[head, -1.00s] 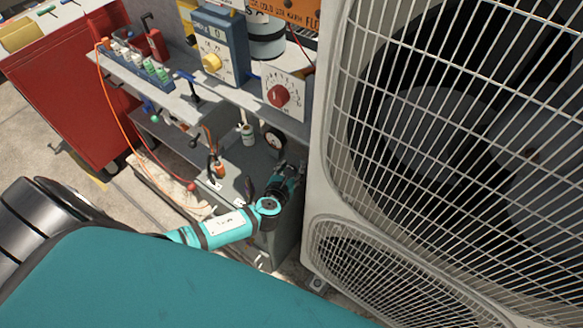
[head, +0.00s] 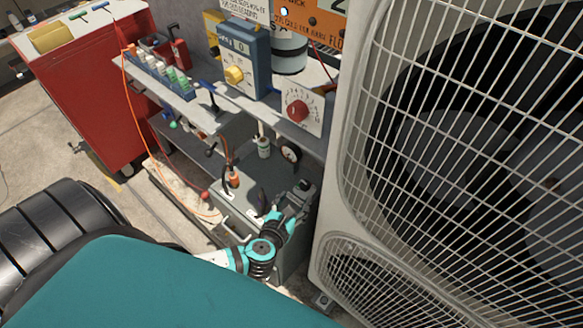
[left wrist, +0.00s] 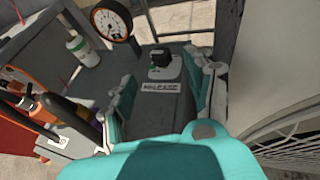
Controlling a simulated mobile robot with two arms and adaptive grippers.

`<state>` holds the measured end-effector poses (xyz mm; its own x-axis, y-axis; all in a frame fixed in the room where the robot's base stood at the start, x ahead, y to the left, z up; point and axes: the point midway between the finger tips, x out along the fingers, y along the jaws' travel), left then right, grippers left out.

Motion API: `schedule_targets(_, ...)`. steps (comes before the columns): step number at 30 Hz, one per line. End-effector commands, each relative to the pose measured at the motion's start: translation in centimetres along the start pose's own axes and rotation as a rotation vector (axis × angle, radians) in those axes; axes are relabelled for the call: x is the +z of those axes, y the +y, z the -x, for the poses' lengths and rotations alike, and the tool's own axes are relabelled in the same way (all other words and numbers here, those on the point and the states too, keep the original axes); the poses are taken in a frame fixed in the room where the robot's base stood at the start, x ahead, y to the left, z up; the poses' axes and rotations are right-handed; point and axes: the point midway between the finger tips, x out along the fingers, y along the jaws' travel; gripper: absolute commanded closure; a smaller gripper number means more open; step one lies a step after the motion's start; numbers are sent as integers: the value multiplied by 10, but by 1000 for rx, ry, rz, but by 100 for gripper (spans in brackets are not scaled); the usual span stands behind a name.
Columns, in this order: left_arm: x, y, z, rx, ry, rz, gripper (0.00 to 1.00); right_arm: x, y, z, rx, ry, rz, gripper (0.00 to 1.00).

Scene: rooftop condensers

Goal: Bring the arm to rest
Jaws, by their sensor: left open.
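My left arm reaches in from the lower left in the head view, and its teal gripper (head: 296,198) is over the right part of a grey box (head: 262,180) beside the large fan unit. In the left wrist view the gripper (left wrist: 168,82) has its two fingers spread apart, open. A black knob (left wrist: 162,60) on a pale plate shows between and beyond the fingers, with a small printed label (left wrist: 160,87) nearer. I cannot tell whether the fingers touch anything. The right gripper is not in view.
The condenser's grille (head: 440,150) stands close on the right. A shelf (head: 190,105) with a blue meter (head: 243,60) and a red dial (head: 297,110) is above the box. A round gauge (left wrist: 110,20) and a bottle (left wrist: 82,50) stand near the gripper. A red cabinet (head: 90,90) is at left.

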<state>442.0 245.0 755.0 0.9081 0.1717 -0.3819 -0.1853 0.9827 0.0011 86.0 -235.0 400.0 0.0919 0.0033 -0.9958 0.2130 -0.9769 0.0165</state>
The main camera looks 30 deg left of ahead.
Motion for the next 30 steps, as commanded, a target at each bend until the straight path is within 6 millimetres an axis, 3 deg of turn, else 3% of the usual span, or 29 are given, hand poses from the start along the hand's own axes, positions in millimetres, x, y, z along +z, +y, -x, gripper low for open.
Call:
schedule_targets(6, 0, 0, 16, 1, 0, 0, 45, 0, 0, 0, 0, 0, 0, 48)
schedule_targets(23, 1, 0, 18, 6, 3, 23, 45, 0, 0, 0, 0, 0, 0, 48)
schedule_targets(26, 4, 3, 23, 48, 26, 183, 45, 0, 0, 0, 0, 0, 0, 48)
schedule_targets(30, 8, 13, 42, 205, 101, 716, 45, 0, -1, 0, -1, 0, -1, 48)
